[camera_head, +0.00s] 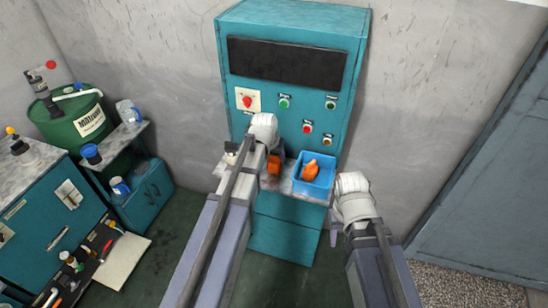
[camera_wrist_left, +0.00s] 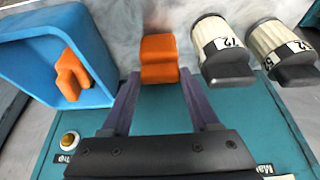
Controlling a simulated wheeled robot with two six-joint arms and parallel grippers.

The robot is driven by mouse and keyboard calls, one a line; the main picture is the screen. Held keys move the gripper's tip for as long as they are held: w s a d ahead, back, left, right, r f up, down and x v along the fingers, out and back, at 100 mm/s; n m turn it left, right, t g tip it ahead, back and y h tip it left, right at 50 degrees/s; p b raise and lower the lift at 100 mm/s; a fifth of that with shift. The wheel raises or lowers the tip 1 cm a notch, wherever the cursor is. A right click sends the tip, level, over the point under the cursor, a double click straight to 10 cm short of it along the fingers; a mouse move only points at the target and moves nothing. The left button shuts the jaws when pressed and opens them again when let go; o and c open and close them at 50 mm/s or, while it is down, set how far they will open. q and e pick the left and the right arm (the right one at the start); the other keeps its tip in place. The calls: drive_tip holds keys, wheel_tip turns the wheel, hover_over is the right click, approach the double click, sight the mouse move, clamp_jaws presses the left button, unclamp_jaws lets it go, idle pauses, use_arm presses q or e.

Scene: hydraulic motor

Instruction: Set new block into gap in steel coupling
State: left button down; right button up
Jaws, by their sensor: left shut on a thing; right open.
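My left gripper (camera_wrist_left: 158,76) is shut on an orange block (camera_wrist_left: 159,58), which sits between its two purple fingertips. In the head view this block (camera_head: 274,165) shows beside my left wrist, over the shelf and left of the blue tray; my arm hides most of the left fingers. A second orange block (camera_wrist_left: 72,76) lies in the tray; in the head view it shows as an orange shape (camera_head: 311,170). My right gripper (camera_head: 334,226) is open, lower and right of the shelf, partly hidden by its wrist. I cannot make out the steel coupling in either view.
The blue tray (camera_head: 325,188) stands on a narrow shelf on the teal control cabinet (camera_head: 285,235). Two cream cylinders (camera_wrist_left: 222,44) with black ends stand close to the held block, opposite the tray. A workbench (camera_head: 30,215) and green drum (camera_head: 72,122) are at left.

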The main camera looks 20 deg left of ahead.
use_arm(q)
drive_tip(key=shift+f, duration=0.2)
drive_tip(key=shift+c, duration=2.1)
unclamp_jaws()
drive_tip(key=shift+r, duration=0.1)
drive_tip(key=shift+r, duration=0.15)
